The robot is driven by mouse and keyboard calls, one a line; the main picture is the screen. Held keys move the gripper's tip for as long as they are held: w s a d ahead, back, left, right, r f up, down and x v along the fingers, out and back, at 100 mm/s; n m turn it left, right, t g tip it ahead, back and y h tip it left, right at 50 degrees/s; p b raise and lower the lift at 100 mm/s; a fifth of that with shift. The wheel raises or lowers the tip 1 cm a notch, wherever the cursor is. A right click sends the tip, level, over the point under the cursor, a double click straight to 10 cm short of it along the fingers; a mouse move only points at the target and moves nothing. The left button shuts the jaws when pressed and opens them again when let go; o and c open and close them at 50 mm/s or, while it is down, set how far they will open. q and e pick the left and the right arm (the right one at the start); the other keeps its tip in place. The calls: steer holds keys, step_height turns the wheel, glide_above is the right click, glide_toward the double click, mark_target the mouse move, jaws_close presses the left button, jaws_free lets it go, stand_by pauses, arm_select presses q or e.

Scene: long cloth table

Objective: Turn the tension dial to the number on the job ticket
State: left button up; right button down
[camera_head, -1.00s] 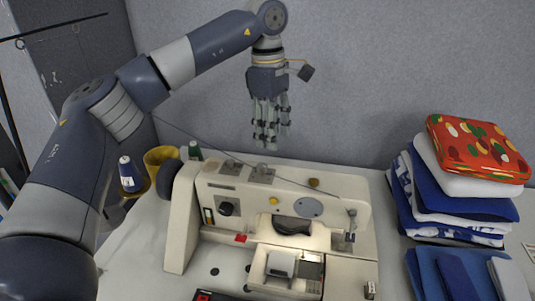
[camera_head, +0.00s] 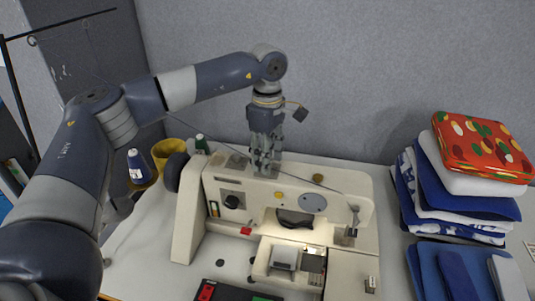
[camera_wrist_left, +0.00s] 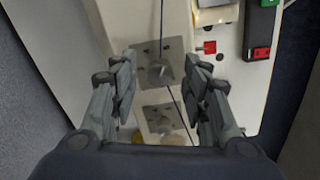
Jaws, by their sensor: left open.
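A cream sewing machine (camera_head: 335,185) stands on the table. A black dial (camera_head: 231,201) sits on a plate on its front face. Two metal plates with small posts are on its top; the left plate (camera_head: 236,163) shows beside my gripper. In the left wrist view one plate (camera_wrist_left: 146,52) with its post lies between my fingertips, and the second plate (camera_wrist_left: 154,112) lies lower. My left gripper (camera_head: 264,168) is open and points down at the machine's top; it also shows in the wrist view (camera_wrist_left: 159,62). I cannot make out a number or a job ticket. My right gripper is out of view.
A blue thread cone (camera_head: 135,166), a yellow cup (camera_head: 168,152) and a green spool (camera_head: 201,144) stand left of the machine. Folded cloths (camera_head: 465,205) are stacked at right. A thread (camera_head: 310,184) runs across the machine's top. A red and green button box (camera_head: 233,293) is at the front.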

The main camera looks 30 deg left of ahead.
arm_select(q)
jaws_close()
stand_by(0.4)
steer(key=n+b, duration=0.1)
steer(key=n, duration=0.4)
steer(key=shift+f, duration=0.1)
steer(key=n, duration=0.3)
steer(key=shift+b, duration=0.3)
steer(key=shift+n, duration=1.8)
